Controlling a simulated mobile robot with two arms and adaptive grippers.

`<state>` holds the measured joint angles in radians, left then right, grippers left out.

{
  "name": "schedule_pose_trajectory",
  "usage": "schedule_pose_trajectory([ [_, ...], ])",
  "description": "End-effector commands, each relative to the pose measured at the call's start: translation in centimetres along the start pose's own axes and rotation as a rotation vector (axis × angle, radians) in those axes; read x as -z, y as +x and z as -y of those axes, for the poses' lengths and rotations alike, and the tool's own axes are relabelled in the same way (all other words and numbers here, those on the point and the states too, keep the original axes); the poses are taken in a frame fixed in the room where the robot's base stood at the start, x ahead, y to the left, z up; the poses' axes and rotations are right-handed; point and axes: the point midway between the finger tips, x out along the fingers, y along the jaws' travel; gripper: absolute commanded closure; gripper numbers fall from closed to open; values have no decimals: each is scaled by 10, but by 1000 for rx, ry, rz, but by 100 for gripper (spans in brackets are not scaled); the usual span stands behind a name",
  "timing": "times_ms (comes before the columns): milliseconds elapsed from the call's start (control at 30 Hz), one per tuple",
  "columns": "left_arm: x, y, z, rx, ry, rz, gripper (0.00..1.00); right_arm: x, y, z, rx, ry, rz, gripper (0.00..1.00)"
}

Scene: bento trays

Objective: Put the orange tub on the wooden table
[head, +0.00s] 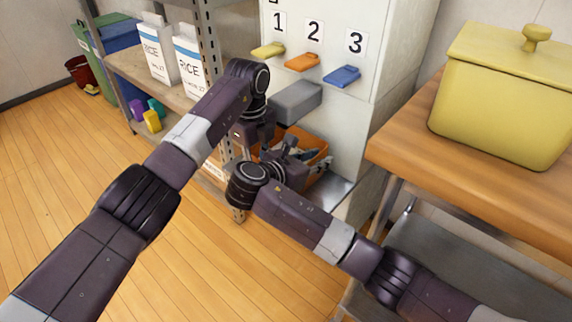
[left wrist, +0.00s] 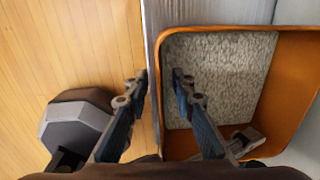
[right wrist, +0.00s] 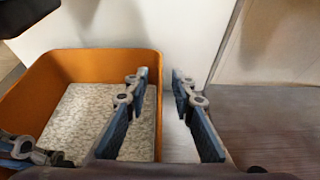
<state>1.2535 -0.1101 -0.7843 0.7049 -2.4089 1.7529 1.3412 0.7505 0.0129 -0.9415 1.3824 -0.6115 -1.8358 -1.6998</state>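The orange tub (head: 322,164) sits on a grey ledge under the dispenser, partly hidden by my arms in the head view. Pale, grainy rice-like contents cover its floor in both wrist views. My left gripper (left wrist: 159,82) is open, with its fingers on either side of the tub's left wall (left wrist: 160,110). My right gripper (right wrist: 160,80) is open, with its fingers on either side of the tub's opposite wall (right wrist: 158,110). I cannot tell whether any finger touches the tub. The wooden table (head: 405,140) stands at the right in the head view.
A lidded yellow pot (head: 500,95) stands on the wooden table. The dispenser (head: 385,40) has yellow, orange and blue levers numbered 1 to 3, and a grey spout (head: 297,100) above the tub. A shelf with rice boxes (head: 158,50) stands left.

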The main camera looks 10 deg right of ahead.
Motion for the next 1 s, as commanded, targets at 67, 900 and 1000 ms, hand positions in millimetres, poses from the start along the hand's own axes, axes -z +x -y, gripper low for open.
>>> schedule_pose_trajectory([
  [67,0,0,0,0,0,0,77,0,0,0,0,0,0,77],
  [900,0,-1,0,0,0,0,100,0,0,0,0,-1,0,100],
  [1000,0,-3,1,3,0,1,100,-2,-1,0,-1,2,3,100],
])
